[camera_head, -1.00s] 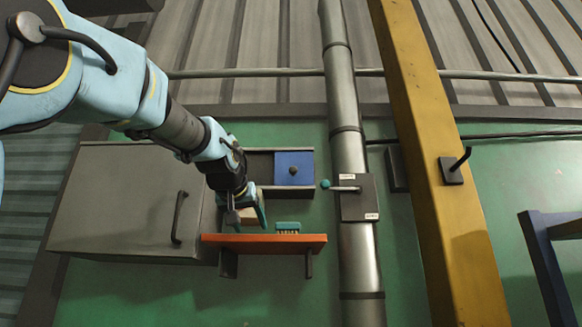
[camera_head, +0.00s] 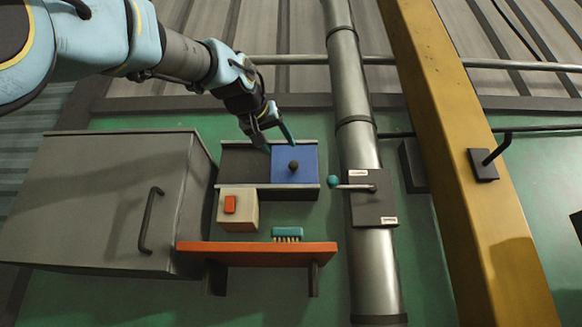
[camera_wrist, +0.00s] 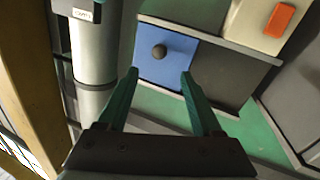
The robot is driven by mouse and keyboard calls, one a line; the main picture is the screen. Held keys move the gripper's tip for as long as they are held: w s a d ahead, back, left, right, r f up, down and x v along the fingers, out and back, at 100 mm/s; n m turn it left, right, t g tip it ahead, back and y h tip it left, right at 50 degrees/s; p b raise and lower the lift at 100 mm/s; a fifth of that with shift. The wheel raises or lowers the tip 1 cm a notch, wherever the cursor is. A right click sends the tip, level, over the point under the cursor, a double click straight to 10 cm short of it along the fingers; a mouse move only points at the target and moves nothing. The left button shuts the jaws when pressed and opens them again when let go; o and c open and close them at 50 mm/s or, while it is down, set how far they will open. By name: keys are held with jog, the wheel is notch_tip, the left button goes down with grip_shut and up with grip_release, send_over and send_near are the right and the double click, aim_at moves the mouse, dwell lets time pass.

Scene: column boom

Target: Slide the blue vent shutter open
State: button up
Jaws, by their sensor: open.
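The blue vent shutter (camera_head: 296,172) is a square panel with a dark round knob (camera_head: 293,166). It sits at the right end of a grey rail frame (camera_head: 267,187), with a dark grey panel or opening (camera_head: 245,165) to its left. My gripper (camera_head: 280,145) is open and empty at the upper edge of the shutter, up and left of the knob. In the wrist view, the shutter (camera_wrist: 168,68) and its knob (camera_wrist: 159,51) show beyond the open fingers of my gripper (camera_wrist: 160,80). The knob is not between the fingertips, and no contact shows.
A cream box with an orange button (camera_head: 230,204) is below the frame. An orange shelf (camera_head: 257,252) holds a teal brush (camera_head: 287,233). A grey cabinet (camera_head: 105,200) stands left. A pipe (camera_head: 352,140) with a teal-tipped lever (camera_head: 334,182) and a yellow beam (camera_head: 450,150) are right.

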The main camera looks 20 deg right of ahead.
aim_at(291, 163)
jog(key=p+x, duration=0.1)
jog(key=x, duration=0.2)
jog(key=p+x, duration=0.2)
jog(key=x, duration=0.1)
jog(key=p+x, duration=0.1)
jog(key=x, duration=0.2)
jog(key=shift+d+r+p, duration=0.2)
jog(key=shift+r+p, duration=0.05)
jog(key=shift+p, duration=0.1)
jog(key=shift+w+d+f, duration=0.15)
jog(key=shift+w+d, duration=0.3)
jog(key=shift+w, duration=0.1)
jog(key=shift+c, duration=0.2)
grip_shut()
jog(key=shift+a, duration=0.1)
